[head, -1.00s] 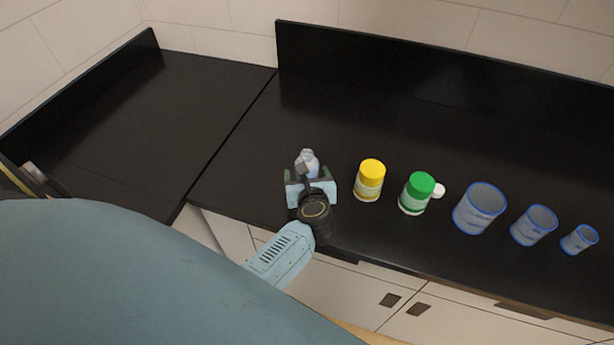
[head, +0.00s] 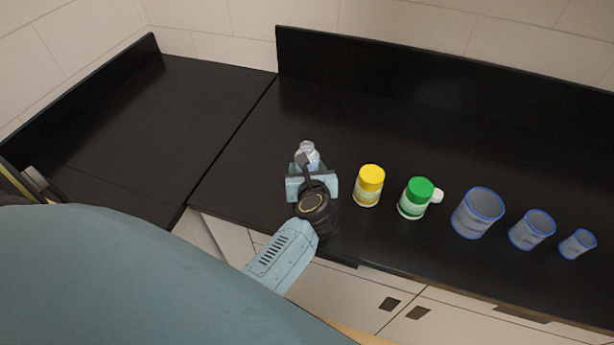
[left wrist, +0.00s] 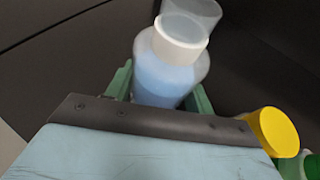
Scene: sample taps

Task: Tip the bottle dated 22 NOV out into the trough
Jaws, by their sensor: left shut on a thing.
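A small clear bottle (head: 307,149) with pale blue contents stands on the black counter. In the left wrist view the bottle (left wrist: 168,78) shows a white ring at its neck and a translucent top. My left gripper (head: 308,164) is shut on the bottle, its green fingers on either side of the body. The bottle's lower part is hidden behind the gripper. No date can be read on it. I cannot make out a trough in these views. My right gripper is not in view.
To the right stand a yellow-capped jar (head: 369,186), a green-capped jar (head: 416,198) with a white round piece beside it, and three blue-rimmed translucent cups (head: 478,213). A black backsplash (head: 430,75) runs behind. The counter (head: 140,125) on the left is mostly clear.

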